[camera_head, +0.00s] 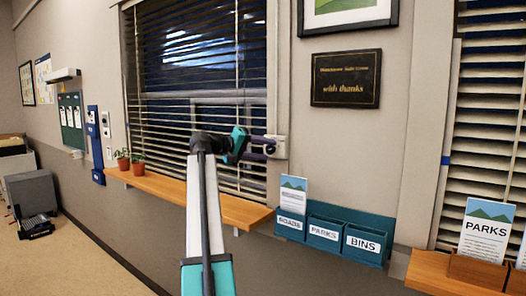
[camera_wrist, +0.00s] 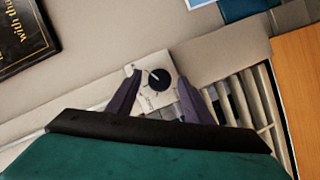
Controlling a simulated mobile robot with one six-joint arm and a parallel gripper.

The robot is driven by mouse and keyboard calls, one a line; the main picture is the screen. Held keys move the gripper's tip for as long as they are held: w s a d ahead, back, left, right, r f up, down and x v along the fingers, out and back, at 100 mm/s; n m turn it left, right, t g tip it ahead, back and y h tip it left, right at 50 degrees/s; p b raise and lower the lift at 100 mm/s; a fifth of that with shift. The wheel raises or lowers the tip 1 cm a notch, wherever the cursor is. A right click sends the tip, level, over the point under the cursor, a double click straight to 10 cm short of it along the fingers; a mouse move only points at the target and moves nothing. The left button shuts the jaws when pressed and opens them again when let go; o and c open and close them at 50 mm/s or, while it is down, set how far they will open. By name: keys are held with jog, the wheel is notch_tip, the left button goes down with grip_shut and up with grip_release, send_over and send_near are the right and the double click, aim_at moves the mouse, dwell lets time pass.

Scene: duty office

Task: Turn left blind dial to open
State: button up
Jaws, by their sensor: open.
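The left blind dial is a black round knob (camera_wrist: 158,79) with a white pointer line on a pale wall plate (camera_wrist: 147,99). Its pointer aims toward the upper left in the wrist view; the small lettering is too blurred to read. In the head view the dial's pale box (camera_head: 276,147) sits on the wall at the right edge of the left window. My gripper (camera_head: 268,148) is just left of the box. In the wrist view its two dark fingers (camera_wrist: 158,84) are open, one on either side of the knob. I cannot tell whether they touch it. The left blind (camera_head: 190,75) has dark gaps between its slats.
A wooden sill (camera_head: 240,211) with two potted plants (camera_head: 130,161) runs below the left blind. Teal leaflet holders (camera_head: 325,235) hang lower right of the dial. A black plaque (camera_head: 345,79) is above right. A second blind (camera_head: 492,120) is at far right.

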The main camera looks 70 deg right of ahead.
jog(key=shift+a, duration=0.1)
jog(key=v, duration=1.3)
jog(key=shift+w+a+b, duration=0.25)
jog(key=shift+b, duration=0.15)
